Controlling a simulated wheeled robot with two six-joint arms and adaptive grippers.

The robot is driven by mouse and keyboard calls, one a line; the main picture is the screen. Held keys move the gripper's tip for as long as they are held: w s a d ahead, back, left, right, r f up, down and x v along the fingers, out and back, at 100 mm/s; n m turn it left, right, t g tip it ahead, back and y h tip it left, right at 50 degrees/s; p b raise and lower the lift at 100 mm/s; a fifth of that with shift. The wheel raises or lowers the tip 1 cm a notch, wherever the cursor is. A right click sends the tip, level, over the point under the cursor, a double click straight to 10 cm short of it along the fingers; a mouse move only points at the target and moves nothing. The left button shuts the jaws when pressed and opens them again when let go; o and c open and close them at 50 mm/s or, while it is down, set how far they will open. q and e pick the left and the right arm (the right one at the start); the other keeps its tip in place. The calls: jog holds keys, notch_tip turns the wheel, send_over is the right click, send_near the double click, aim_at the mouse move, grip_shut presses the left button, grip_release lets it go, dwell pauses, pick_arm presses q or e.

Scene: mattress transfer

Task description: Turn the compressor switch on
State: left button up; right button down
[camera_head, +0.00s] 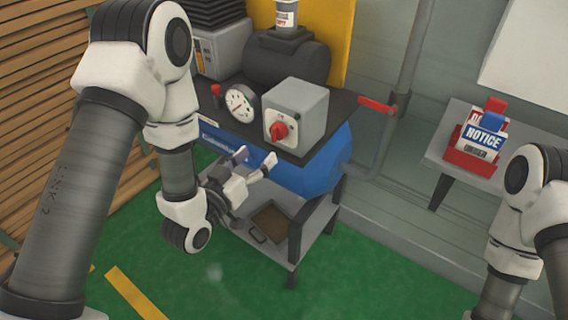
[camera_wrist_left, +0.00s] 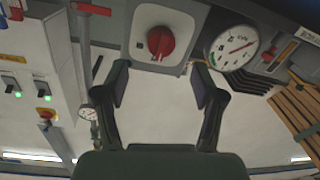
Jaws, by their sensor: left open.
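The compressor switch is a red rotary knob (camera_head: 279,130) on the front of a pale grey box (camera_head: 306,113) on top of the compressor. It also shows in the left wrist view as a red knob (camera_wrist_left: 160,41) at the upper middle. The compressor has a blue tank (camera_head: 318,165) below the dark top plate. My left gripper (camera_head: 256,160) is open and empty, in front of and below the switch box, apart from the knob. In the left wrist view its two fingers (camera_wrist_left: 160,88) stand apart, with the knob above and between them. My right gripper is out of view.
A round gauge (camera_head: 240,104) stands left of the switch box. A red-handled valve (camera_head: 377,106) and a grey pipe are to the right. A side table (camera_head: 438,150) holds a red rack with a NOTICE sign (camera_head: 480,142).

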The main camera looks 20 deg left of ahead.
aim_at(273, 138)
pick_arm(q)
jog(key=p+x, duration=0.1)
jog(key=x, duration=0.6)
jog(key=shift+w+p, duration=0.35)
jog(key=shift+w+f, duration=0.1)
jog(key=shift+w, duration=0.1)
jog(key=shift+s, duration=0.1)
jog(key=c, duration=1.2)
